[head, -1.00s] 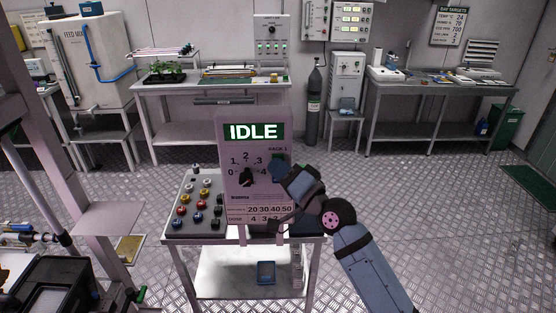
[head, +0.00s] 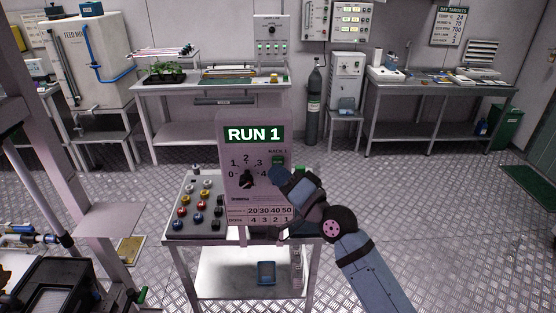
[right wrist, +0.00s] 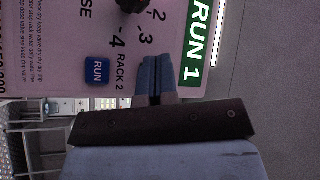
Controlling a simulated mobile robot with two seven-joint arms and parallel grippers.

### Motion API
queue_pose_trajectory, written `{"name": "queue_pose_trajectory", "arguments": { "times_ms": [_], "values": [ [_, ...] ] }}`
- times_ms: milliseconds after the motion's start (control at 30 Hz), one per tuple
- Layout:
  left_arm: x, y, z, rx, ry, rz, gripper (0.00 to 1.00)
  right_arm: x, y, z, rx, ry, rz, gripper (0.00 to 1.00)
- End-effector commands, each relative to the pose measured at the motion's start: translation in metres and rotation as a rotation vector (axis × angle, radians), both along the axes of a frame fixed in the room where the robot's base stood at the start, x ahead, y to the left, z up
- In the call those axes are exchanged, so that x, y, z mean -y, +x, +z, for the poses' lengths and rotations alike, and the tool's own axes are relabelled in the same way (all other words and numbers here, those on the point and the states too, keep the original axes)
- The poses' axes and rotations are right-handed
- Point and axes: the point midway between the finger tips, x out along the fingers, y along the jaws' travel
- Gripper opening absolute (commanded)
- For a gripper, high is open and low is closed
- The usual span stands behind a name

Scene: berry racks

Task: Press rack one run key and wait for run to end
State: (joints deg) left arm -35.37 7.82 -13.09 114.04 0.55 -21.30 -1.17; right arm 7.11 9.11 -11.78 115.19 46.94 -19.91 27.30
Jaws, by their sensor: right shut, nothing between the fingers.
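The rack control panel (head: 232,196) stands upright on a small cart, and its display (head: 254,134) reads RUN 1. A green key (head: 278,160) under the RACK 1 label shows just above my right gripper (head: 276,173). That gripper is shut and empty, its tips close in front of the panel's right side; I cannot tell whether they touch. In the right wrist view the shut fingers (right wrist: 155,67) lie between the display and a blue RUN key (right wrist: 97,70) beside the RACK 2 label. The rack one key is hidden there. My left gripper is not in view.
A black dial knob (head: 246,178) sits on the panel's face. A bench with seedlings (head: 165,71) and a gas cylinder (head: 314,105) are behind. The floor right of the cart is clear.

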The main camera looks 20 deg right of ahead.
Motion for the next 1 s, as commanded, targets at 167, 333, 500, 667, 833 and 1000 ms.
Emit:
{"name": "queue_pose_trajectory", "arguments": {
  "times_ms": [167, 333, 500, 667, 833, 1000],
  "values": [
    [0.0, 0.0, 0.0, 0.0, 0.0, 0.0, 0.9, 0.0, 0.0, 0.0, 0.0, 0.0, 0.0, 0.0],
    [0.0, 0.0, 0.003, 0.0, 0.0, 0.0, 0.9, -0.001, -0.004, 0.0, -0.001, 0.001, 0.0, 0.0],
    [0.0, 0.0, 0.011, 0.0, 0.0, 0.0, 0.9, -0.006, -0.021, 0.001, -0.002, 0.001, 0.0, 0.0],
    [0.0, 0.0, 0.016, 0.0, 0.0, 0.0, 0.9, -0.01, -0.036, 0.001, -0.001, 0.001, 0.0, 0.0],
    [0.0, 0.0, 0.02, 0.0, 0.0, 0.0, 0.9, -0.013, -0.047, 0.001, 0.001, 0.002, 0.0, 0.0],
    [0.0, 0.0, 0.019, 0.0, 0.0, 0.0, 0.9, -0.014, -0.048, 0.0, 0.001, 0.001, 0.0, 0.0]
  ]
}}
